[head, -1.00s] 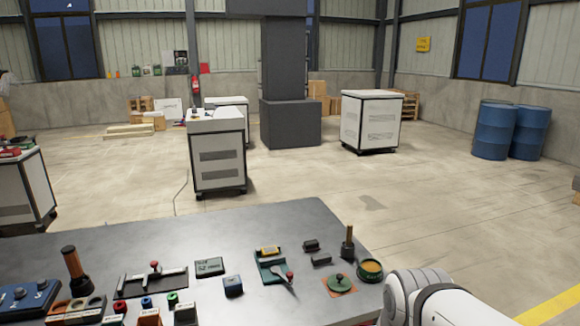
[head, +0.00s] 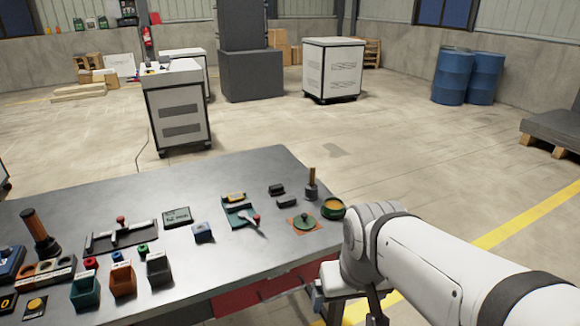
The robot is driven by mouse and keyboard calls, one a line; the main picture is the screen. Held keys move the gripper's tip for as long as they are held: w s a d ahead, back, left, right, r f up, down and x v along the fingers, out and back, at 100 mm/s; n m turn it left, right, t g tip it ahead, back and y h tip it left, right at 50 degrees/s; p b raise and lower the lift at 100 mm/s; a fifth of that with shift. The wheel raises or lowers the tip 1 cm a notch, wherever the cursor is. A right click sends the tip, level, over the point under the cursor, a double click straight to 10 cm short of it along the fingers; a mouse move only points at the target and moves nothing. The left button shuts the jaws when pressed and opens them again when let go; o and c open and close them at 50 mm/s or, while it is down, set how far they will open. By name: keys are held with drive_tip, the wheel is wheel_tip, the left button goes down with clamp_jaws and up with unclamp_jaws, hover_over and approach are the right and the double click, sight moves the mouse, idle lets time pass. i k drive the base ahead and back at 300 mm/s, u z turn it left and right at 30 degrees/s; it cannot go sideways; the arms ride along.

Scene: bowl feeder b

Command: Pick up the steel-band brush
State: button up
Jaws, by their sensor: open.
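An upright brush-like tool (head: 311,184) with a wooden handle and a dark grey lower part stands near the far right corner of the grey table (head: 265,170). It may be the steel-band brush; a band is too small to make out. My gripper (head: 347,304) hangs beyond the table's right edge at the bottom of the head view, partly cut off by the frame. It looks open and empty, below and to the right of the tool and well apart from it.
By the tool are an amber-filled round dish (head: 332,208), a green lidded piece (head: 304,222) and dark small blocks (head: 277,190). A green tray (head: 237,211), small bins (head: 122,279) and an orange-handled tool (head: 40,230) are further left.

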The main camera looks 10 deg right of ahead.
sight(313, 169)
drive_tip(key=z, duration=0.05)
drive_tip(key=k, duration=0.3)
drive_tip(key=z, duration=0.5)
drive_tip(key=i, duration=1.6)
drive_tip(key=u, duration=0.8)
